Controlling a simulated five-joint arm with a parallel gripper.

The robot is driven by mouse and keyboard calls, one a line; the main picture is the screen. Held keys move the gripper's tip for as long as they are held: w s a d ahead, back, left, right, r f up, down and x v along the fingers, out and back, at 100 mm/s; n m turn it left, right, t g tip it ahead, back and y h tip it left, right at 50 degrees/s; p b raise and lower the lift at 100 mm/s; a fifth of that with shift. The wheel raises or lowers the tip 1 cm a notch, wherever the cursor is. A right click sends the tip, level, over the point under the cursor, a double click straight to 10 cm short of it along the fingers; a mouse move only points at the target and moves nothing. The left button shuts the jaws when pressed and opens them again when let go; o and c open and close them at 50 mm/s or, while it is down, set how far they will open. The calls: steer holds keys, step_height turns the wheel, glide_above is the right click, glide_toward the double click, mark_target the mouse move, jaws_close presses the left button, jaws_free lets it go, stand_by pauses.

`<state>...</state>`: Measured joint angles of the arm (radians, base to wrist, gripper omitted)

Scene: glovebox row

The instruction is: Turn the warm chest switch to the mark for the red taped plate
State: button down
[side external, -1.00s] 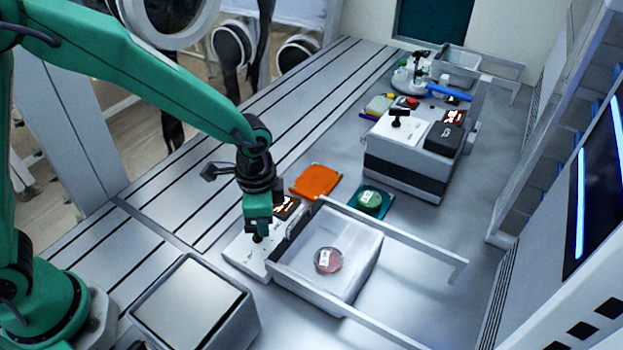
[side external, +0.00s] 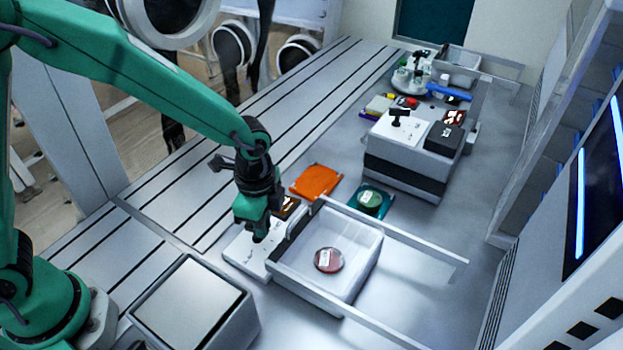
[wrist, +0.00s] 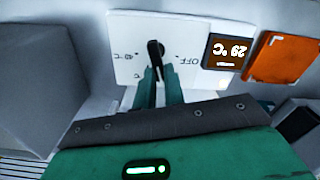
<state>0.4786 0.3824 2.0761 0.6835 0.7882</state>
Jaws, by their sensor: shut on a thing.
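My gripper (wrist: 158,82) is shut on the black switch lever (wrist: 154,48) of the near chest's white panel (wrist: 124,30). In the wrist view the panel is upside down, with OFF right of the lever and °C marks to the left. The lever stands nearly upright in the picture, between them; its exact mark is unclear. In the side view my gripper (side external: 262,236) hides the lever over the panel (side external: 240,248). The red plate (side external: 328,261) lies in the open white drawer (side external: 300,290), right of my gripper.
A lit temperature display (wrist: 226,51) and an orange pad (wrist: 285,58) are beside the panel. A second chest (side external: 405,165) with a black switch stands farther back. A grey box (side external: 190,305) stands in front.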

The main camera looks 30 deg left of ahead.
steer(key=shift+s+m, duration=0.25)
steer(key=shift+m, duration=1.35)
steer(key=c, duration=1.5)
jaws_free()
steer(key=shift+r, duration=3.95)
